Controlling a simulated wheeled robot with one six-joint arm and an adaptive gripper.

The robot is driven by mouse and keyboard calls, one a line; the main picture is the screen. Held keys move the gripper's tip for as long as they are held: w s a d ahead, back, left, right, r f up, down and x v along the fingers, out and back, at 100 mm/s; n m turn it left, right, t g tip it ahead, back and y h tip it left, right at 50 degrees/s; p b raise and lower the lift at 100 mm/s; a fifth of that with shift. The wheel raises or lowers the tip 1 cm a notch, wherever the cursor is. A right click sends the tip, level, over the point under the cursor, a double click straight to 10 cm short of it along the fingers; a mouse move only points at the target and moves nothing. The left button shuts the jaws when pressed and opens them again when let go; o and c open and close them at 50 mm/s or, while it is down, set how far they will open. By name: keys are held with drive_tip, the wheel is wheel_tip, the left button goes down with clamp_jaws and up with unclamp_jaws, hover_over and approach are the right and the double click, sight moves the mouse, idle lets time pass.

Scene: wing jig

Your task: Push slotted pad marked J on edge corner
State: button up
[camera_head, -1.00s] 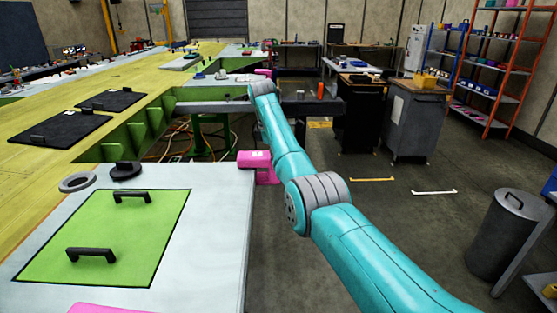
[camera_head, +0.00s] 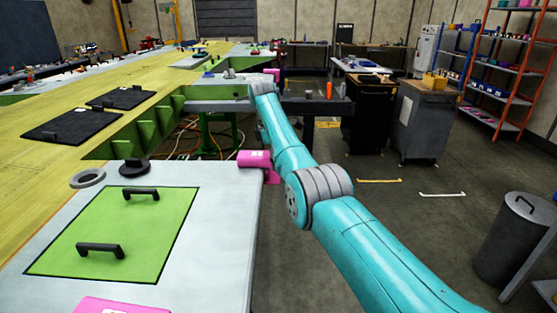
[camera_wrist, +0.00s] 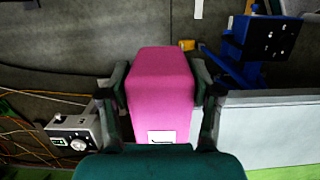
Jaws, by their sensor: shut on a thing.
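A pink pad (camera_wrist: 160,85) with a white label is held between the two fingers of my gripper (camera_wrist: 160,80) in the wrist view. The label's mark is too small to read, and no slot shows. In the head view my arm's far end hides the gripper. A small pink piece (camera_head: 272,75) shows just beyond it; I cannot tell if it is the held pad. Another pink pad (camera_head: 254,159) sits on the near table's corner.
The near table (camera_head: 215,225) carries a green plate (camera_head: 115,235) with two black handles. Black (camera_head: 133,167) and grey (camera_head: 88,179) rings lie behind it. A blue fixture (camera_wrist: 262,38) stands right of the pad. A grey box (camera_wrist: 72,132) and cables lie left.

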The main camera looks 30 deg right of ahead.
drive_tip(key=shift+w+a+f, duration=0.1)
drive_tip(key=shift+w+a, duration=0.3)
drive_tip(key=shift+a, duration=0.3)
drive_tip(key=o, duration=1.3)
drive_tip(key=shift+o, duration=0.2)
